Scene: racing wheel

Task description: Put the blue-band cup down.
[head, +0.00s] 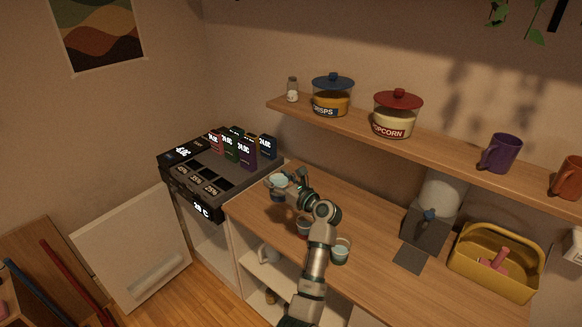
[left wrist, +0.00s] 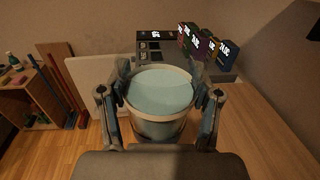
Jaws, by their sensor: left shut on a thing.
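My left gripper (head: 289,183) is shut on a cup (head: 279,181) at the left end of the wooden counter (head: 360,215). In the left wrist view the cup (left wrist: 158,92) is upright between the two fingers, with a pale rim and light blue inside. My right gripper is not in view.
A black appliance with screens (head: 205,185) and coloured boxes (head: 238,146) is beyond the counter's left end. A grey dispenser (head: 428,228) and a yellow basket (head: 495,265) stand to the right. A shelf (head: 430,140) with jars and mugs hangs above. Bare counter lies behind the cups.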

